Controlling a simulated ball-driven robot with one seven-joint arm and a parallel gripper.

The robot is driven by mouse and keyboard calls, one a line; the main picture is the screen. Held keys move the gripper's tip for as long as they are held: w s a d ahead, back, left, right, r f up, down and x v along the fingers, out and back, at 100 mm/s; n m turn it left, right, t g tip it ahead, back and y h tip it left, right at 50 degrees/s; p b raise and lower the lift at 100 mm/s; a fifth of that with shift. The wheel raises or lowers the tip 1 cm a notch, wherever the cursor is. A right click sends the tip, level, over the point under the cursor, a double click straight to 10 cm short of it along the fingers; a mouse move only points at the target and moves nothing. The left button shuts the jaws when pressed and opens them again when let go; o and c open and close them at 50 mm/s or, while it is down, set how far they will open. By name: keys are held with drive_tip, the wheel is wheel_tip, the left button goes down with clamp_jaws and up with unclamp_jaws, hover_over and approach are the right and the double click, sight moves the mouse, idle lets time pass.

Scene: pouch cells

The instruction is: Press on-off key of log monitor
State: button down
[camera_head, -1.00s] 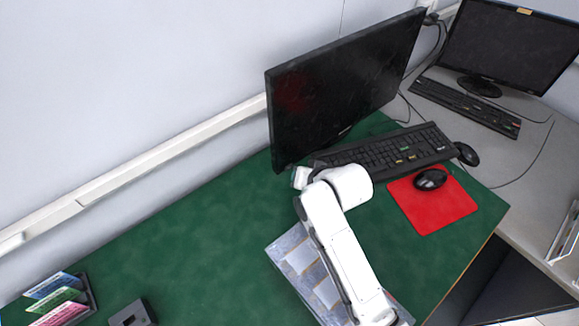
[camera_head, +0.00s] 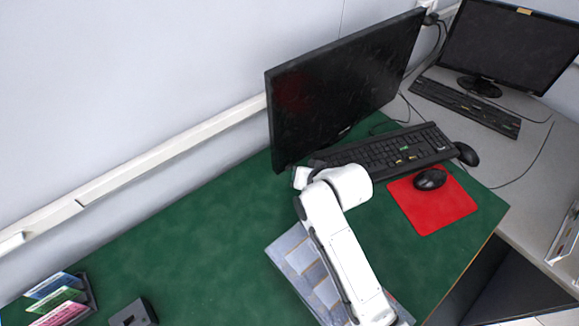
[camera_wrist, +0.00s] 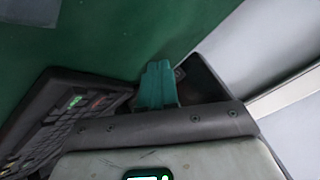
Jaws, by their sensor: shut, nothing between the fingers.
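The large black monitor (camera_head: 345,90) stands on the green desk against the wall, its screen dark with a faint reddish patch at upper left. I cannot tell whether it is the log monitor, and no on-off key can be made out. My gripper (camera_wrist: 158,85) shows in the wrist view as teal fingers, shut and empty. It is beside a dark edge (camera_wrist: 203,79), probably the monitor's lower corner; I cannot tell whether they touch. In the head view my white arm reaches to the monitor's lower left, and the fingertips are hidden.
A black keyboard (camera_head: 385,152) lies in front of the monitor, close to my arm; it also shows in the wrist view (camera_wrist: 62,115). A mouse (camera_head: 430,179) sits on a red mat (camera_head: 447,208). A second monitor (camera_head: 512,45) stands at far right. The desk's left middle is clear.

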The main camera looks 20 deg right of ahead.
drive_tip(key=shift+w, duration=0.15)
drive_tip(key=shift+w+a, duration=0.1)
drive_tip(key=shift+w, duration=0.15)
drive_tip(key=shift+w+a, duration=0.1)
drive_tip(key=shift+w, duration=0.2)
idle(0.6)
idle(0.4)
drive_tip(key=shift+s+d+p, duration=0.2)
drive_tip(key=shift+s+p, duration=0.5)
drive_tip(key=shift+s, duration=0.1)
drive_tip(key=shift+s+d+p, duration=0.25)
drive_tip(key=shift+s+p, duration=0.2)
drive_tip(key=shift+s, duration=0.3)
drive_tip(key=shift+s+d+p, duration=0.3)
drive_tip(key=shift+s+p, duration=0.15)
drive_tip(key=shift+s, duration=0.35)
drive_tip(key=shift+s+d+p, duration=0.25)
drive_tip(key=shift+s+p, duration=0.2)
drive_tip(key=shift+s, duration=0.3)
